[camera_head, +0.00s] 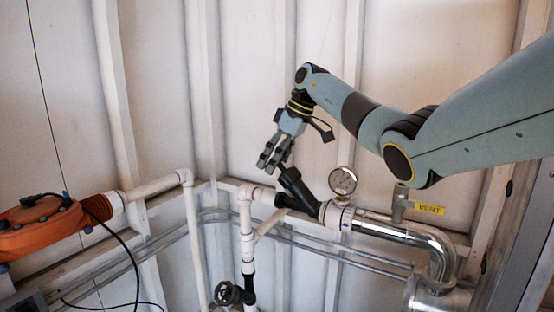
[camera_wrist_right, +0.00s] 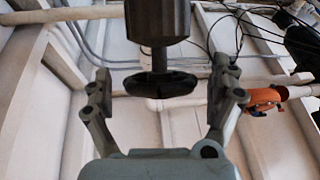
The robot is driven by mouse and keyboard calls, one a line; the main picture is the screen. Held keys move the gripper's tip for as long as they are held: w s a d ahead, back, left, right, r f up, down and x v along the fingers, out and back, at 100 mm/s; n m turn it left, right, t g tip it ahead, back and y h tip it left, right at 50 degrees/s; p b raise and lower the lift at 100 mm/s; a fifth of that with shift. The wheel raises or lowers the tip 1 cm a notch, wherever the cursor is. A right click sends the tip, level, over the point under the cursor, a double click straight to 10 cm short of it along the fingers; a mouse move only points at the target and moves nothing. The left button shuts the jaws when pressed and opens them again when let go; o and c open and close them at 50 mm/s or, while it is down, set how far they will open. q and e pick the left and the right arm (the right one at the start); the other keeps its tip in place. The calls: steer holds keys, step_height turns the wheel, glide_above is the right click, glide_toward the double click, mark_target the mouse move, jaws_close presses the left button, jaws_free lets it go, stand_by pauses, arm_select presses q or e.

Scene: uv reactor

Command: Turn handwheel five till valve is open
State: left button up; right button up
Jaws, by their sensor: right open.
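A black handwheel (camera_wrist_right: 160,84) sits on a short stem below a dark cylindrical valve body (camera_wrist_right: 157,20) in the right wrist view. In the head view the black valve body (camera_head: 298,190) slants up from the white pipe towards my right gripper (camera_head: 271,157). My right gripper is open, and in the wrist view its two fingers (camera_wrist_right: 160,95) appear on either side of the wheel, with gaps between. In the head view the wheel is mostly hidden by the fingers. No number is readable on it. My left gripper is out of view.
A second black handwheel (camera_head: 228,293) is on the lower vertical pipe. A pressure gauge (camera_head: 342,181) stands right of the valve, near a yellow VENT label (camera_head: 430,209) and a shiny metal pipe (camera_head: 395,231). An orange device (camera_head: 42,228) with a black cable is at left.

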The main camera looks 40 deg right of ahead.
steer(key=shift+c, duration=0.2)
steer(key=c, duration=1.1)
steer(key=shift+r+y, duration=0.1)
steer(key=shift+y, duration=0.4)
steer(key=shift+w+d+n+g+y, duration=0.1)
steer(key=shift+n+g+y, duration=0.2)
steer(key=shift+n, duration=0.1)
steer(key=shift+n+g+y+b, duration=0.3)
steer(key=shift+n+y+b, duration=0.2)
steer(key=shift+y+b, duration=0.1)
steer(key=o, duration=1.1)
steer(key=shift+o, duration=0.2)
